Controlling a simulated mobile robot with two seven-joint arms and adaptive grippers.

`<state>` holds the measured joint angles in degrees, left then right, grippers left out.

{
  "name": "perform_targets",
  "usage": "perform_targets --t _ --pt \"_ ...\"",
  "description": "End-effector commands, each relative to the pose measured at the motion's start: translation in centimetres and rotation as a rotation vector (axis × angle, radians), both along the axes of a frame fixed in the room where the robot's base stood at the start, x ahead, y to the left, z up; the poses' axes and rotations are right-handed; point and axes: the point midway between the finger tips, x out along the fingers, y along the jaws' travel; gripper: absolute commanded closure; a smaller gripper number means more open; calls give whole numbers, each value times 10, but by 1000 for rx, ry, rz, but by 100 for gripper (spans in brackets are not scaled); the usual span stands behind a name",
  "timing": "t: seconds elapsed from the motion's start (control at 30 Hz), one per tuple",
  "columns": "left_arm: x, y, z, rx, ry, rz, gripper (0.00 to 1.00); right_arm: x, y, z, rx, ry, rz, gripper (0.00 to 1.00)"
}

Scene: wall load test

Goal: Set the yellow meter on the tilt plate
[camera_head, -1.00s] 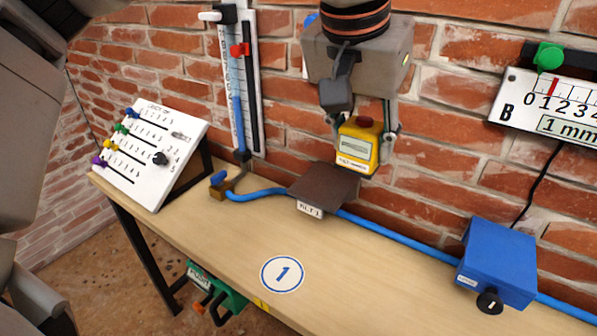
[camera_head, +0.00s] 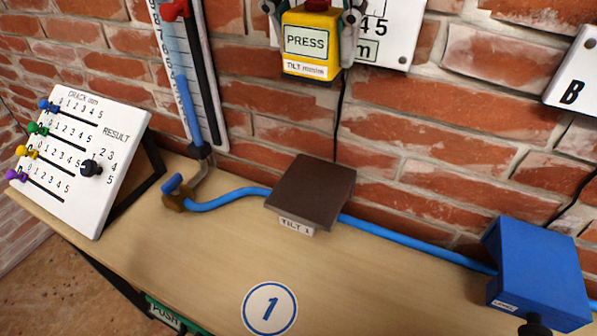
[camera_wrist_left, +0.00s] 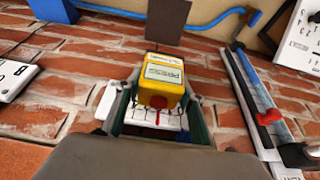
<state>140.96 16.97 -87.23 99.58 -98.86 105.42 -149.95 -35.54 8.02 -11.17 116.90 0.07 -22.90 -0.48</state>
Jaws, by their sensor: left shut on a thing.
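The yellow meter (camera_head: 308,62) has a red top and a display reading PRESS. My left gripper (camera_head: 312,20) is shut on it, one finger on each side, and holds it in the air near the brick wall. The gripper's body is cut off by the top edge of the head view. The dark brown tilt plate (camera_head: 312,188), labelled TILT 1, is on the bench below the meter, clearly apart from it, with its top bare. In the left wrist view the meter (camera_wrist_left: 160,92) is between the fingers (camera_wrist_left: 161,95), and the plate (camera_wrist_left: 167,20) shows beyond it. My right gripper is not in view.
A blue hose (camera_head: 405,238) runs along the bench past the plate to a blue box (camera_head: 537,265) at right. A white slider board (camera_head: 82,155) stands at left. A tall scale (camera_head: 190,80) is on the wall. The bench front around the round 1 label (camera_head: 269,308) is clear.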

Motion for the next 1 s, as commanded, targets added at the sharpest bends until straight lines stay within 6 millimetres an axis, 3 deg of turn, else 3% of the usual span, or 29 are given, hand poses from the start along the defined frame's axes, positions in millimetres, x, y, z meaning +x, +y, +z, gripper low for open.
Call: perform_targets --t 0.03,0.23,0.5,0.77,1.0 --pt "1 0 -16 1 8 -3 92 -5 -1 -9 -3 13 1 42" --pt "2 1 -66 1 13 -4 92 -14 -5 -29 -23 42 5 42" --pt "2 1 -127 0 11 -2 92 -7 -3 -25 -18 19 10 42" --pt "1 0 -149 -1 3 0 92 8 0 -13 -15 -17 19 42" --pt "1 0 -177 1 8 -1 92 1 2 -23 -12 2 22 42"
